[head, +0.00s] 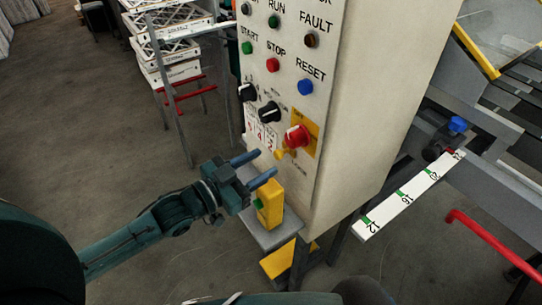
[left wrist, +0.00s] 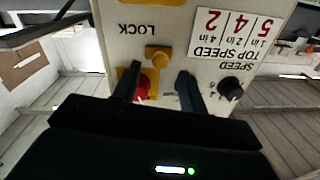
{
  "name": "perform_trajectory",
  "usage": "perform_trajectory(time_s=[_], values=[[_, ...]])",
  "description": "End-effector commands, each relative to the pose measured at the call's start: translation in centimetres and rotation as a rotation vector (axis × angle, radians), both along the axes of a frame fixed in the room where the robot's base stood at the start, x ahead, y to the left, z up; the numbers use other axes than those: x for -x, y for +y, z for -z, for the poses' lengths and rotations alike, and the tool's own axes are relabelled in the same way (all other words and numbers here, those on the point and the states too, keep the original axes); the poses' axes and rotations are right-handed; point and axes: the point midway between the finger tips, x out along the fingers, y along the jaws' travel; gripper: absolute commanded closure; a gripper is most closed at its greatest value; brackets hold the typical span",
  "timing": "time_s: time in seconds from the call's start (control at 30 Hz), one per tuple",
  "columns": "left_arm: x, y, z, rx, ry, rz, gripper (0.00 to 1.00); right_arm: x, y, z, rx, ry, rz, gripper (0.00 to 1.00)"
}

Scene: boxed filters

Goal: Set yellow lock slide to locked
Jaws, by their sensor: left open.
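The yellow lock slide (head: 281,154) is a small tab low on the control panel's front, just below the red rotary switch (head: 297,136) on its yellow plate. In the left wrist view, which sees the panel upside down, the yellow slide (left wrist: 157,54) is near the word LOCK. My left gripper (head: 268,161) is open, with its blue fingers pointing at the panel near the slide. In the left wrist view, the fingers (left wrist: 160,72) are on either side of the slide's line, with no visible grip. One finger partly covers the red switch (left wrist: 142,88). My right gripper is not in view.
Black knobs (head: 269,112) and coloured buttons are higher on the panel. A yellow box with a green button (head: 270,203) stands on a grey shelf (head: 258,234) below the gripper. A white marked scale (head: 408,196) and red rail (head: 490,243) are right. Open floor is left.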

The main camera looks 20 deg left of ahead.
Motion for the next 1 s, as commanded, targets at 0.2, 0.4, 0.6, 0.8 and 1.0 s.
perform_trajectory(time_s=[0.2, 0.4, 0.6, 0.8, 1.0], values=[[-2.4, -1.6, -0.1, 0.000, -0.002, 0.000, 0.57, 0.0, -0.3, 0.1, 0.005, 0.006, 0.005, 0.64], [-3.0, -2.1, 0.0, -0.001, 0.000, 0.001, 0.57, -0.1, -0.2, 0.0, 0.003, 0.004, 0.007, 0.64], [-3.0, -2.1, 0.0, -0.001, 0.000, 0.001, 0.57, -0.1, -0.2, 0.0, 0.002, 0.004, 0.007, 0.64], [-3.0, -2.1, 0.0, -0.001, 0.000, 0.001, 0.71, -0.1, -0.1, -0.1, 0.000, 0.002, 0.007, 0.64], [-3.0, -2.1, 0.0, -0.001, 0.000, 0.001, 0.88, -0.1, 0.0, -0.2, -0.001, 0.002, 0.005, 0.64]])
